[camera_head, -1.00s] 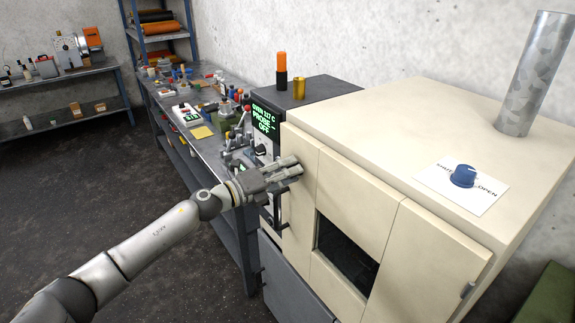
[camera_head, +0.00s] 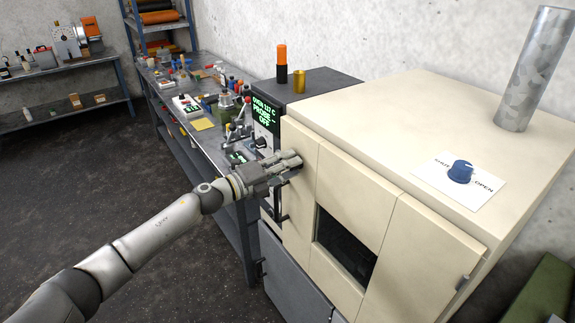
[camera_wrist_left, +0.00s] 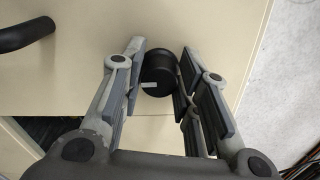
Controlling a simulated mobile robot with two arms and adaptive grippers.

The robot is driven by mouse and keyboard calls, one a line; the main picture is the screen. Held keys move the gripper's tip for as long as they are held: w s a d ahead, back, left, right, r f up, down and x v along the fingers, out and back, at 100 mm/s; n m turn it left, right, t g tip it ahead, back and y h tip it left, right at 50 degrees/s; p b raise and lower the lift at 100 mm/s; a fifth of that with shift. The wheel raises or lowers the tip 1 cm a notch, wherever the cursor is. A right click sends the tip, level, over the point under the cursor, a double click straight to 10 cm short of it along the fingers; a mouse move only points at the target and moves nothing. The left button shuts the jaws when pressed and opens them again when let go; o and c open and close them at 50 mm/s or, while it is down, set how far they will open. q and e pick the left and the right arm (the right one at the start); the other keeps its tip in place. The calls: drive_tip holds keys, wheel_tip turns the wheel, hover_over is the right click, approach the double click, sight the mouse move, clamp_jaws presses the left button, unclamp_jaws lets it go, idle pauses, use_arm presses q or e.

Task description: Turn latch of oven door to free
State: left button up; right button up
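The oven is a cream box whose front door (camera_head: 300,215) has a dark window (camera_head: 345,243). In the left wrist view the latch is a black round knob (camera_wrist_left: 158,74) with a small pale mark, on the cream face (camera_wrist_left: 222,28). My left gripper (camera_head: 297,160) is at the left part of the oven front. In the left wrist view its fingers (camera_wrist_left: 160,62) lie on both sides of the knob and appear to touch it. In the head view the gripper hides the latch. My right gripper is out of view.
A black bar handle (camera_wrist_left: 24,36) stands out near the gripper in the left wrist view. A dark control box (camera_head: 267,118) with a green display stands left of the oven. A blue knob (camera_head: 460,171) and a metal pipe (camera_head: 533,70) are on the oven top. Dark floor is clear at left.

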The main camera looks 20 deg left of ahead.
use_arm(q)
drive_tip(key=o, duration=0.4)
drive_tip(key=shift+a, duration=0.1)
drive_tip(key=v, duration=1.2)
idle(0.3)
